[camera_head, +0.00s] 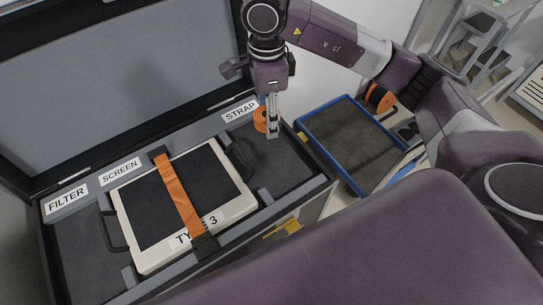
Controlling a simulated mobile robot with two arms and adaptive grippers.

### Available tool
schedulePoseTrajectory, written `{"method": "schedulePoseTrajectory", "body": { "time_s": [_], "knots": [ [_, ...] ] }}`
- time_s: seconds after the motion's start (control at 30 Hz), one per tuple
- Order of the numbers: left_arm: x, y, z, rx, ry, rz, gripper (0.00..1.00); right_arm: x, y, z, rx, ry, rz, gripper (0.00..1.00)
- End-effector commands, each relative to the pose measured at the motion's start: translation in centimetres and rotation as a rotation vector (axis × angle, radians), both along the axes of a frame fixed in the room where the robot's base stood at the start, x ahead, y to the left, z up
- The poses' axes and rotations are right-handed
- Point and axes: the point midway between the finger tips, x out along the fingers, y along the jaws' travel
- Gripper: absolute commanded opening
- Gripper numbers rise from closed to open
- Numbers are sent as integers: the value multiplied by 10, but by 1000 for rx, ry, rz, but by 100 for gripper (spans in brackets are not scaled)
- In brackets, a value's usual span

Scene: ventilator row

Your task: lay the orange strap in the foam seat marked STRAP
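The open case holds a foam compartment marked STRAP (285,163) at its right end, with the STRAP label (240,110) on the rear strip. A small orange coil (259,120), which looks like the strap, shows at the rear of this compartment, just left of my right gripper (272,132). The gripper points down over the compartment, its fingers close together and seen nearly edge-on. Whether they grip the coil or only stand beside it, and whether the coil touches the foam, I cannot tell. My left gripper is not in view.
A white-framed panel (143,255) with an orange band (180,197) across it fills the SCREEN seat. The case lid (110,75) stands open behind. A blue-rimmed tray (345,180) lies to the right, and an orange-and-black round item (379,98) sits beyond it.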

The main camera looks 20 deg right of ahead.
Motion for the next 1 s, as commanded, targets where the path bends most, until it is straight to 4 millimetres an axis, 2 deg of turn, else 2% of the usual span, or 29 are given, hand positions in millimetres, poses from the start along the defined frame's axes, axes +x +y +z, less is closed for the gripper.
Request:
{"method": "schedulePoseTrajectory", "body": {
  "time_s": [0.13,0.2,0.27,0.6,0.7,0.8,1.0],
  "knots": [
    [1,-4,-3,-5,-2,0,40,2,0,-2,1,2,-78,25],
    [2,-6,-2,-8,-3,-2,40,1,0,-10,0,4,-92,25],
    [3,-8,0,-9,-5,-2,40,1,0,-22,1,7,-93,25],
    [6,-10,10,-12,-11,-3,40,0,0,-112,0,8,-91,25],
    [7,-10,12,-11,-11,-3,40,0,0,-134,0,5,-91,25],
    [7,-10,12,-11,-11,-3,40,1,0,-148,2,4,-91,25],
    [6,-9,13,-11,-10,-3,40,1,0,-161,2,3,-89,25]
  ]
}}
